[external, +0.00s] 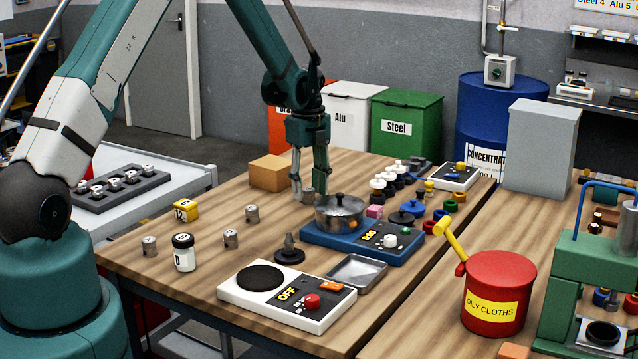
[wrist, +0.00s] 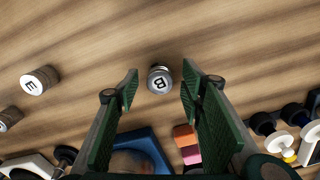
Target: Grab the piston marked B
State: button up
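The piston marked B (wrist: 159,80) is a small silver cylinder with a black B on its pale top. In the wrist view it stands on the wooden table between the tips of my gripper (wrist: 160,87). The fingers are apart, with a gap on both sides of the piston. In the external view my gripper (external: 310,192) points down at the table behind the pot, with a small grey piston (external: 308,195) at its fingertips; its letter cannot be read there.
A piston marked E (wrist: 38,81) stands to the left in the wrist view. Pink and orange blocks (wrist: 187,140) lie close by.

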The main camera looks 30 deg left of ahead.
jog(key=shift+f, duration=0.4)
jog(key=c, duration=1)
